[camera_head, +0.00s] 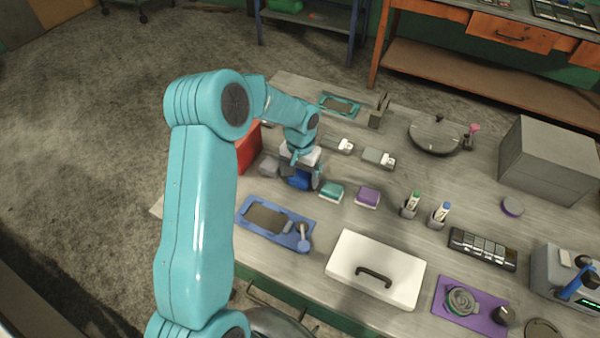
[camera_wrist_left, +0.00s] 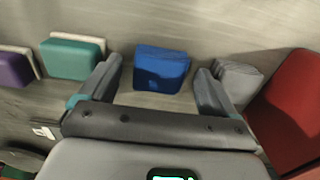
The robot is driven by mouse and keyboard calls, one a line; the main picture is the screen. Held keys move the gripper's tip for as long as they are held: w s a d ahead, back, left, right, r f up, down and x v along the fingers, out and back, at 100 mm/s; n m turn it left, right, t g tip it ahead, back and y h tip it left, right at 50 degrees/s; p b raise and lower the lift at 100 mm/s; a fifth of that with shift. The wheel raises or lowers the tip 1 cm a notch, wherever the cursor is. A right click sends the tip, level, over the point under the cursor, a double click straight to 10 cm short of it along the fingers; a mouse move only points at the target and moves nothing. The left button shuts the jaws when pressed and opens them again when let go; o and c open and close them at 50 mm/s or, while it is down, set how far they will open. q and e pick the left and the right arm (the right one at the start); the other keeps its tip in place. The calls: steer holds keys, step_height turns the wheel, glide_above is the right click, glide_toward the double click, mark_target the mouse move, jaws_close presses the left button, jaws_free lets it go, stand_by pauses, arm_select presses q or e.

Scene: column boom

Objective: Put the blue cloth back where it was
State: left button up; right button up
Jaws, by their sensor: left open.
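The blue cloth (camera_head: 299,181), a folded block-like bundle, lies on the grey table, partly covered by my left gripper in the head view. My left gripper (camera_head: 302,174) is open and reaches down over it. In the left wrist view the blue cloth (camera_wrist_left: 161,70) shows between the two spread fingers of my left gripper (camera_wrist_left: 158,72), with gaps on both sides. Whether the fingers are level with it or above it is hard to tell. My right gripper is not in view.
A teal block (camera_head: 331,192) and a purple block (camera_head: 368,197) lie to the right. A blue mat (camera_head: 250,206) and a white lidded box (camera_head: 378,255) are nearer the front.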

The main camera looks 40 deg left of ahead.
mark_target(300, 175)
arm_select(q)
step_height(300, 175, up, 12)
steer(key=b, duration=0.1)
stand_by(0.7)
